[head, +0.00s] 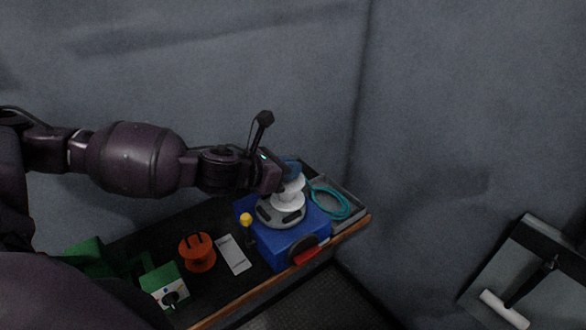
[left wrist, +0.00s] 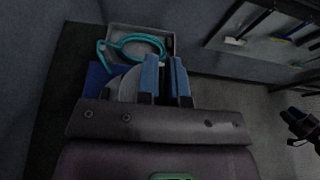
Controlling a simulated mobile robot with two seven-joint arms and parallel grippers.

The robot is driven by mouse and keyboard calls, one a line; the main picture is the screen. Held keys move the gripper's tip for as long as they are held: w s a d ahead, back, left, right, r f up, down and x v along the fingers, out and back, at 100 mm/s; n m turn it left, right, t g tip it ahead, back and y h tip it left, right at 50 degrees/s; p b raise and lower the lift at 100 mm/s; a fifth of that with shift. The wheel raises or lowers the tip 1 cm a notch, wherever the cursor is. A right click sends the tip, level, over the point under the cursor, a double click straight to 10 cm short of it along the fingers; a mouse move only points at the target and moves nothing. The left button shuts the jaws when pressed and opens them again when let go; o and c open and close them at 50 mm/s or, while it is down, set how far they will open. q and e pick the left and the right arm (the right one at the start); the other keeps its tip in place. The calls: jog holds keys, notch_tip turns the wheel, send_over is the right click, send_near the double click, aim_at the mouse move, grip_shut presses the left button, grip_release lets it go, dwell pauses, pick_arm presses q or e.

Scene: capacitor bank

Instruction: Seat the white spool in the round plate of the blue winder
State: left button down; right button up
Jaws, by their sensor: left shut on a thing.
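I cannot tell whether the spool touches the plate. In the left wrist view the blue fingers of my left gripper (left wrist: 166,78) cover much of the pale spool (left wrist: 128,88), and a corner of the blue winder (left wrist: 97,74) shows at the left.
A grey tray (head: 352,209) with a teal cable loop (head: 330,203) adjoins the winder at the right. A yellow-knobbed lever (head: 246,220), a pale plate (head: 233,254), an orange spool (head: 197,253) and a green box (head: 163,285) stand to its left. The wall is close behind.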

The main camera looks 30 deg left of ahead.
pick_arm(q)
jog(key=shift+w+a+f, duration=0.3)
jog(key=shift+a, duration=0.4)
jog(key=shift+w+a+f, duration=0.25)
jog(key=shift+a+f, duration=0.05)
jog(key=shift+a, duration=0.35)
jog(key=shift+f, duration=1.5)
jog(key=c, duration=1.2)
grip_release()
jog(key=shift+o, duration=0.2)
jog(key=shift+b+v, duration=1.2)
jog(key=shift+v, duration=4.15)
